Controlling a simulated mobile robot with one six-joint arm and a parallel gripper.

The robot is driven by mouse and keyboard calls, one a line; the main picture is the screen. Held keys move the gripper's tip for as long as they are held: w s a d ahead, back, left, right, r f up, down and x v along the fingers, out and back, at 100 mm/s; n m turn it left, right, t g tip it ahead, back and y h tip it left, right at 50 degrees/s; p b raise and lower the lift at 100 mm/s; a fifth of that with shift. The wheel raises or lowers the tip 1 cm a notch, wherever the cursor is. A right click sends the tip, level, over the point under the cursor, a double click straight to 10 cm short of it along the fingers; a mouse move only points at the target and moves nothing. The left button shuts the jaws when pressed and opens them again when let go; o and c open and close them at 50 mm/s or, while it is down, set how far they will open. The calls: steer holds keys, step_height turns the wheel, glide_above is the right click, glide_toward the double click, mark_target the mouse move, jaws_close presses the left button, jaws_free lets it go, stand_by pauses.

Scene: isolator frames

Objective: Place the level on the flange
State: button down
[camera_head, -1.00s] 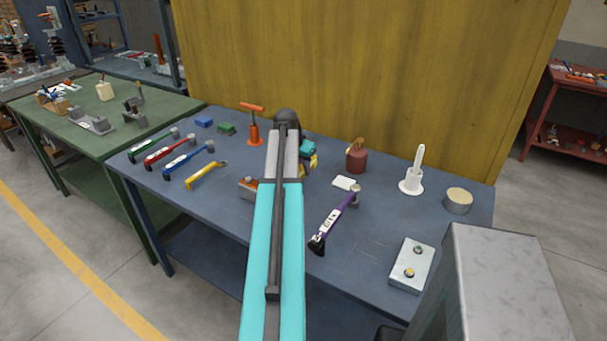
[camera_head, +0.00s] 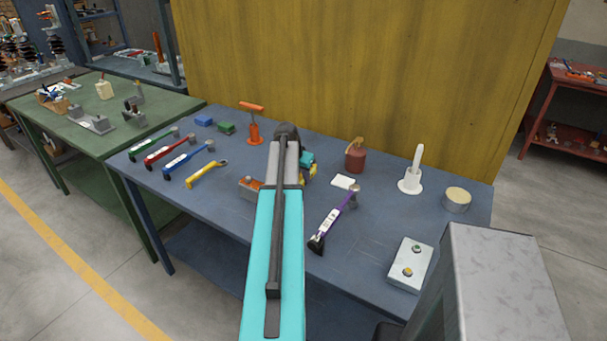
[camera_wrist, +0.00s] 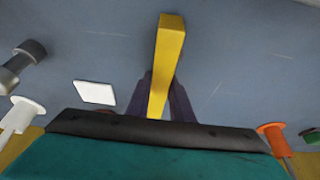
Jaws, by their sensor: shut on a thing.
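A yellow bar (camera_wrist: 165,62), which I take as the level, is between the dark fingers of my gripper (camera_wrist: 165,95) in the wrist view. My gripper is shut on it and the bar sticks out past the fingers. In the head view, my gripper (camera_head: 307,164) is mostly hidden behind my own arm, over the blue table, with a bit of yellow (camera_head: 312,174) showing beside it. I cannot tell for certain which thing is the flange.
The blue table (camera_head: 300,262) holds several wrenches at left, an orange pump (camera_head: 254,130), a red-brown can (camera_head: 355,158), a white pad (camera_head: 343,182), a purple wrench (camera_head: 331,222), a white brush holder (camera_head: 410,182), a round tin (camera_head: 457,199) and a button box (camera_head: 410,263).

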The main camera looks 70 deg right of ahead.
steer(key=shift+f, duration=0.2)
steer(key=c, duration=1.6)
jaws_free()
steer(key=shift+o, duration=0.2)
steer(key=shift+r, duration=0.1)
steer(key=b+v, duration=0.2)
steer(key=v, duration=1)
steer(key=shift+a, duration=0.1)
